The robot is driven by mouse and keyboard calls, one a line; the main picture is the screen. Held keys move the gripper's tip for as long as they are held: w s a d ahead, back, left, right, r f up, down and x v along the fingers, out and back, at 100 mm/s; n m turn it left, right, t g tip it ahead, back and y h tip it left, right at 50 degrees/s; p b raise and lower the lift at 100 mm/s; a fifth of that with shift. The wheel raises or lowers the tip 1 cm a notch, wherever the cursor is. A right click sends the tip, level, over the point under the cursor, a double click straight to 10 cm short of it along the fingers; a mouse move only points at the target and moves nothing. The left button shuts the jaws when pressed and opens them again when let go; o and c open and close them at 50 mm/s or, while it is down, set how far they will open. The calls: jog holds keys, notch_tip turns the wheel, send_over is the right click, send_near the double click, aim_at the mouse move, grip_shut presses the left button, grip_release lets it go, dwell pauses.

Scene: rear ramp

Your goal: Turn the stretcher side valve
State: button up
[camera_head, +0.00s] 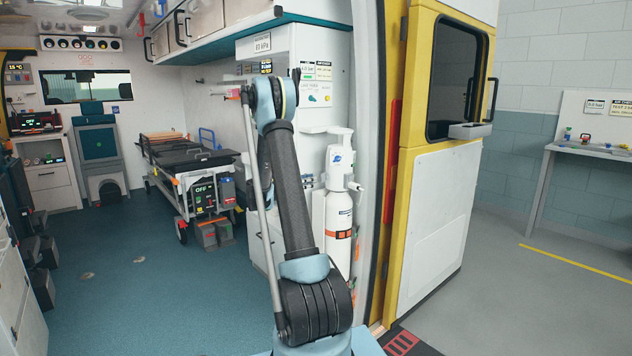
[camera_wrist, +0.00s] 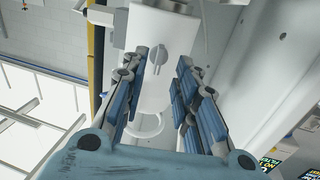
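Nothing is between the fingers, and I cannot tell how far the tips are from the knob. In the head view my arm hides the gripper. The stretcher (camera_head: 185,157) stands inside the ambulance, left of my arm.
A white gas cylinder (camera_head: 339,215) stands upright right of my arm. A white wall panel (camera_head: 318,90) with labels and small coloured parts is above it. The yellow-framed door (camera_head: 435,190) stands open at the right. The blue floor (camera_head: 120,290) at the left is mostly clear.

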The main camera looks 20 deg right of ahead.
jog(key=s+a, duration=0.1)
jog(key=a, duration=0.5)
jog(key=shift+a, duration=0.35)
jog(key=shift+s, duration=0.2)
jog(key=s+a+r+n+g+y, duration=0.15)
jog(key=s+n+y, duration=0.7)
jog(key=s, duration=1.65)
jog(key=s+a+f+n+y, duration=0.2)
jog(key=s+a+f+y, duration=0.1)
jog(key=s, duration=0.5)
jog(key=s+a+f+n+y, duration=0.3)
jog(key=s+a+f, duration=0.2)
jog(key=s, duration=0.4)
jog(key=s+a+f+n+y, duration=0.3)
jog(key=s+a, duration=0.3)
jog(key=s, duration=0.2)
jog(key=shift+s+a+f, duration=0.2)
jog(key=shift+s+f, duration=0.1)
jog(key=shift+f, duration=0.1)
jog(key=shift+t, duration=0.25)
